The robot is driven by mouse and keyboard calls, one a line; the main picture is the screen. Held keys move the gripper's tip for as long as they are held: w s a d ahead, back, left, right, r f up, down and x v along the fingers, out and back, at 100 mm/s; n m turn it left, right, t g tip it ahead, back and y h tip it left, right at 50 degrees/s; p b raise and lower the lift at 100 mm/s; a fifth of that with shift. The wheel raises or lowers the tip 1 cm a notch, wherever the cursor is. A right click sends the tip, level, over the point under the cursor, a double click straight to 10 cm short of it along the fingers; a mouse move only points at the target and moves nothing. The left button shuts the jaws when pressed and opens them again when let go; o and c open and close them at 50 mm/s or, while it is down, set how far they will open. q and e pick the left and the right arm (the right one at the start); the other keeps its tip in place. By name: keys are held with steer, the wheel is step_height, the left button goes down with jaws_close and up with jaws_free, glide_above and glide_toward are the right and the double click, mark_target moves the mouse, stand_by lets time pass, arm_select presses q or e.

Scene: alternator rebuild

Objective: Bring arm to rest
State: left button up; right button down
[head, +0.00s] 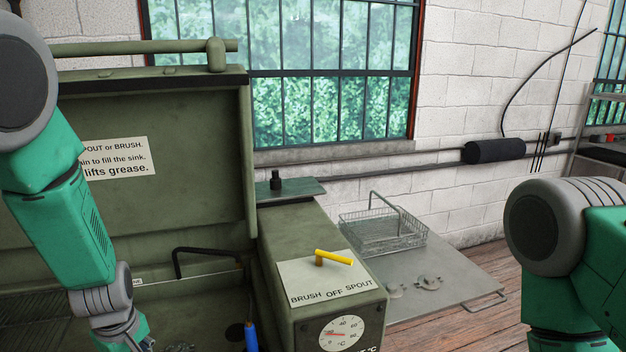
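My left arm comes down along the left side of the head view, in front of the green parts washer (200,215). Its wrist reaches the bottom edge over the sink, and its gripper fingers are out of the picture. My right arm shows at the right edge, with only its upper links in view. Its gripper is out of the picture. I see nothing held by either arm.
The washer's lid is raised. A yellow lever (336,257) sits on the BRUSH OFF SPOUT panel above a temperature dial (342,333). A blue-handled brush (251,337) stands in the sink. A wire basket (384,233) and small metal parts (429,282) rest on a grey side shelf (455,265).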

arm_select(q)
steer(key=s+f+m+b, duration=0.6)
steer(key=s+f+m, duration=0.1)
steer(key=s+f, duration=0.9)
steer(key=s+d+f+m+b, duration=0.2)
steer(key=s+f+m, duration=0.1)
steer(key=s, duration=0.3)
steer(key=s+d+f+m+h+b, duration=0.1)
steer(key=s+d+f+m+b, duration=0.1)
steer(key=s+d+f+m, duration=0.1)
step_height(320, 180, down, 2)
steer(key=s+m, duration=0.1)
steer(key=s, duration=0.2)
steer(key=shift+f+g, duration=0.2)
steer(key=shift+g, duration=0.2)
